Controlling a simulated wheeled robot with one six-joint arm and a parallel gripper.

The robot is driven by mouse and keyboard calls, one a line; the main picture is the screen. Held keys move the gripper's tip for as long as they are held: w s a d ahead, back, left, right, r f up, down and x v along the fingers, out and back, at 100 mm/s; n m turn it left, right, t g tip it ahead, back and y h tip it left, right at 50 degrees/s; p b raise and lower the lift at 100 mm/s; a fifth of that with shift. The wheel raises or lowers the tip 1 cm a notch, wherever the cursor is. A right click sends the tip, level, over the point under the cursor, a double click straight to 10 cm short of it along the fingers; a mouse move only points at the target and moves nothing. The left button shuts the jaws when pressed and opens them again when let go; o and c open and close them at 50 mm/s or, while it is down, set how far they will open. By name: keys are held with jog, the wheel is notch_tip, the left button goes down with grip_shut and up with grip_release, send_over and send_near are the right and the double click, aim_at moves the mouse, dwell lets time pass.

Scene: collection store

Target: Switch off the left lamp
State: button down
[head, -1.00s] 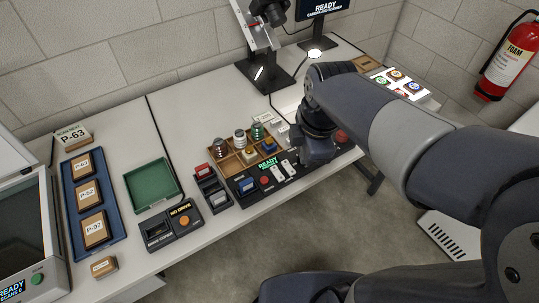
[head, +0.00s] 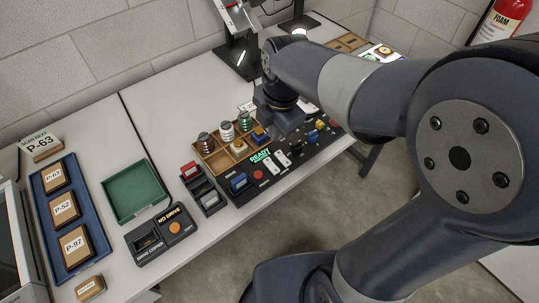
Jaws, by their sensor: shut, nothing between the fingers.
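A black control panel (head: 240,197) lies along the front edge of the table, with a lit green READY display (head: 260,156). Two white switches (head: 268,163) (head: 281,158) sit side by side on it; I cannot read their labels or tell their positions. My gripper (head: 291,132) points down behind and to the right of the switches, near the right end of the wooden tray. It is shut and empty, and its tips are hard to make out. Bright white patches show on the dark stands at the back, one on the left (head: 241,58) and one on the right (head: 299,32).
Coloured buttons and knobs, including a yellow knob (head: 320,125), sit on the panel. A wooden tray (head: 222,168) with several jars is behind it. A drive copier (head: 160,236), a green tray (head: 133,214) and a blue tray (head: 98,249) with labelled boxes stand left.

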aim_at(268, 162)
jog(key=f, duration=0.4)
jog(key=w+f, duration=0.1)
jog(key=f, duration=0.3)
jog(key=a+f+b, duration=0.1)
jog(key=f, duration=0.3)
jog(key=shift+w+f, duration=0.2)
jog(key=shift+p, duration=0.3)
jog(key=shift+w+f+g, duration=0.15)
jog(key=shift+f+g, duration=0.05)
jog(key=shift+g, duration=0.1)
